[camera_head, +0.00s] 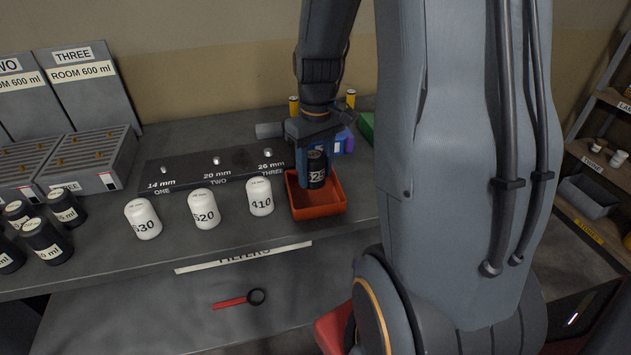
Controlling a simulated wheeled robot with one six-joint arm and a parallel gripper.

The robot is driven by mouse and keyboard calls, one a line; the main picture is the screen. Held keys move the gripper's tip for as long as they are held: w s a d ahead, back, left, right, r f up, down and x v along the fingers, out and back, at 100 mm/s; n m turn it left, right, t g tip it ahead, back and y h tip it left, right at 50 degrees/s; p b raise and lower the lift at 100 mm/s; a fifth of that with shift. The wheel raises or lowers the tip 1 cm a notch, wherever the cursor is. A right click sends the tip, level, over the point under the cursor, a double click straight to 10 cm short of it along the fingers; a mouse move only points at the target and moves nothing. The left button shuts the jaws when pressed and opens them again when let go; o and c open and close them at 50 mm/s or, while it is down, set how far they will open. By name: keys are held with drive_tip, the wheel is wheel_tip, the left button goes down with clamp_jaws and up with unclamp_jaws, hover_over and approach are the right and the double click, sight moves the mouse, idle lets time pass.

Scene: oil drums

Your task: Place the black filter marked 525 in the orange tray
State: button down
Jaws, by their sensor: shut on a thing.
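The orange tray (321,210) sits on the grey bench, right of the white filters. My gripper (314,150) points down over the tray and is shut on a black filter (317,172). The filter is upright, inside the tray's outline as seen from here. Its white marking is partly covered, and only something like "25" shows. I cannot tell whether its bottom touches the tray floor.
White filters 630 (142,219), 620 (204,208) and 410 (260,196) stand before a dark strip with studs (215,172). Several black canisters (45,240) stand at left. A red-handled tool (240,299) lies on the lower surface. My arm hides the bench at right.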

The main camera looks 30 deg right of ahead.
drive_tip(key=shift+f+p, duration=0.45)
drive_tip(key=shift+f, duration=1.6)
drive_tip(key=shift+f, duration=0.15)
drive_tip(key=c, duration=0.9)
unclamp_jaws()
